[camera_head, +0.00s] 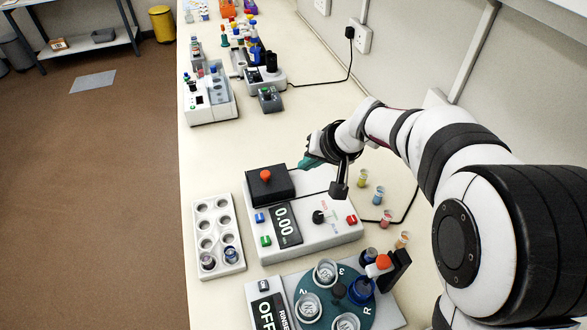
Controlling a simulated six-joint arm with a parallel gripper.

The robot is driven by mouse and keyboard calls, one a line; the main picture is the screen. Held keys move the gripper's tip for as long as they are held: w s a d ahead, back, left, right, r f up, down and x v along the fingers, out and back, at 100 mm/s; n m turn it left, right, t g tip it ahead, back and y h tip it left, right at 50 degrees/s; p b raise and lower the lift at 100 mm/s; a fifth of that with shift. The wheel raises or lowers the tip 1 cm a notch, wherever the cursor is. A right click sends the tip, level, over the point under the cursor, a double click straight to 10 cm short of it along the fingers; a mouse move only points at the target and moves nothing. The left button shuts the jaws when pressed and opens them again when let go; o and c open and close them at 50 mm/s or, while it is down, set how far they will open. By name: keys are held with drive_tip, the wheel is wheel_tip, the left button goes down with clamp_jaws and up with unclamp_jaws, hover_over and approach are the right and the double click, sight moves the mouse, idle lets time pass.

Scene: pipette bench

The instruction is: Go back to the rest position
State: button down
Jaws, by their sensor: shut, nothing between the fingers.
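My gripper (308,163) shows at the end of my arm, which reaches in from the right edge. The exact height over the bench is hard to tell. My wrist hides part of the bench behind it.
The meter reads 0.00. A white rack (234,262) with several wells stands left of it. A teal carousel (338,313) with cups is in front. Small coloured vials (362,178) stand to the right. Bare bench (222,150) lies left of my gripper.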

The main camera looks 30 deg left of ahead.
drive_tip(key=s+d+r+m+g+h, duration=0.1)
drive_tip(key=s+d+r+m, duration=0.1)
drive_tip(key=s+d, duration=0.5)
drive_tip(key=s+d+r+m+h, duration=0.1)
drive_tip(key=s+d+r+m, duration=0.2)
drive_tip(key=d, duration=0.6)
drive_tip(key=s+d+f+m+g+h, duration=0.1)
drive_tip(key=s+d+m, duration=0.1)
drive_tip(key=s+d, duration=0.3)
drive_tip(key=s+d+f+m+h, duration=0.1)
drive_tip(key=s+d, duration=0.4)
drive_tip(key=s, duration=0.7)
drive_tip(key=shift+d+f+m+g+h, duration=0.35)
drive_tip(key=shift+f+m, duration=0.25)
drive_tip(key=shift+m, duration=0.5)
